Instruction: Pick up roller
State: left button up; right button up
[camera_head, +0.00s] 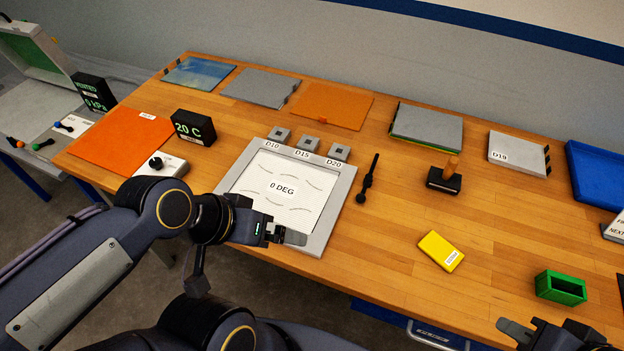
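The roller is not certain to me. The likeliest is a black block with an upright orange-brown handle (447,178), standing right of centre on the wooden table. A slim black tool (368,180) lies to its left, beside the grey-framed plate. My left gripper (294,238) is over the lower edge of that plate, away from both tools, with nothing visible in it. Its fingers are seen nearly edge-on, so the gap is hidden. My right gripper (516,332) is at the bottom right, partly cut off, well below the handled block, with no object visible in it.
The framed plate (335,222) marked 0 DEG lies at the centre. A yellow block (437,246) and a green open box (560,288) lie on the right. Grey (428,128) and orange (330,104) panels line the back. A blue tray (595,178) is at far right.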

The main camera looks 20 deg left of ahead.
aim_at(446, 181)
jog(key=l+u, duration=0.2)
jog(key=u, duration=0.15)
jog(key=i+l+u, duration=0.1)
jog(key=u, duration=0.3)
jog(key=l+u, duration=0.35)
